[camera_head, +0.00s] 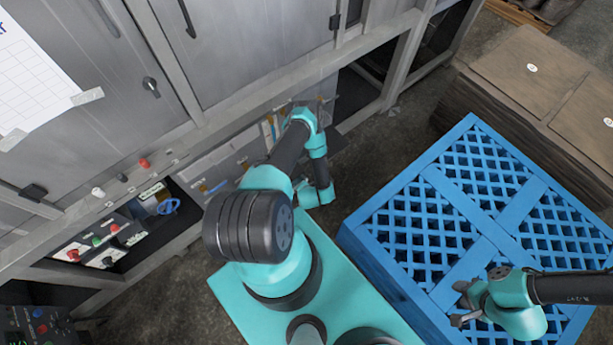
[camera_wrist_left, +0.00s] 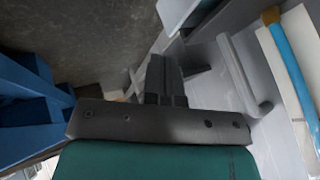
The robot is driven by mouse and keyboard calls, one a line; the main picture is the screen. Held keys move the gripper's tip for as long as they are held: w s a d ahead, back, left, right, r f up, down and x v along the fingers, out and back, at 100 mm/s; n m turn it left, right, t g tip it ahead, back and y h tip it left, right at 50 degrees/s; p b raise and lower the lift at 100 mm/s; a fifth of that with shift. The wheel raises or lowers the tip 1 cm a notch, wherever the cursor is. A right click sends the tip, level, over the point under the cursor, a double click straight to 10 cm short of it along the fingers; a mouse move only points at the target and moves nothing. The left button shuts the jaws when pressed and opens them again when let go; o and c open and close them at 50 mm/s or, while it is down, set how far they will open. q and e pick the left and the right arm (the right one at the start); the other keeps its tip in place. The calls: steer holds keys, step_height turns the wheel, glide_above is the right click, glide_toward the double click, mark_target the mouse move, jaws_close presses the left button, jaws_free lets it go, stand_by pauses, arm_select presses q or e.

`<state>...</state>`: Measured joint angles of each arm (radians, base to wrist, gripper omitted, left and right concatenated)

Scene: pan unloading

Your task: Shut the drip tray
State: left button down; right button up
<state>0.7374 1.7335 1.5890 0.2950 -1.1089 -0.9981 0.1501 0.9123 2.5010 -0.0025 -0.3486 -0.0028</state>
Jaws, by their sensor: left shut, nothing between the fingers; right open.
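My left gripper (camera_wrist_left: 166,75) shows in the left wrist view with its dark fingers shut together and nothing between them. Just right of the fingertips is a pale grey part with a raised bar like a handle (camera_wrist_left: 246,80); it looks like the drip tray, but I cannot be sure. Whether the fingers touch it is unclear. In the head view my left arm reaches to the grey cabinet front and its gripper is hard to make out. My right gripper (camera_head: 463,304) is open and empty over the blue lattice pallet.
The blue pallet (camera_head: 440,172) stands right of my base. Brown boxes (camera_head: 527,67) are behind it. The grey cabinet (camera_head: 225,45) fills the upper left, with a low shelf of red and green knobs (camera_head: 97,241). Dark floor (camera_head: 345,170) lies between cabinet and pallet.

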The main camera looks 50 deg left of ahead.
arm_select(q)
steer(key=v, duration=0.3)
steer(key=shift+r, duration=0.15)
steer(key=c, duration=1.6)
jaws_free()
steer(key=shift+s+a+r, duration=0.1)
steer(key=shift+s, duration=0.05)
steer(key=o, duration=0.4)
steer(key=s+r+g, duration=0.1)
steer(key=s+a+r+g+h, duration=0.1)
steer(key=s+r, duration=0.1)
steer(key=shift+a+m+g, duration=0.1)
steer(key=shift+m+g, duration=0.2)
steer(key=shift+m, duration=0.1)
steer(key=s+r, duration=0.1)
steer(key=s+r+g+h, duration=0.2)
steer(key=shift+s+d+r+m, duration=0.2)
steer(key=shift+d+r+m, duration=0.1)
steer(key=shift+d+r, duration=0.1)
steer(key=shift+a, duration=0.1)
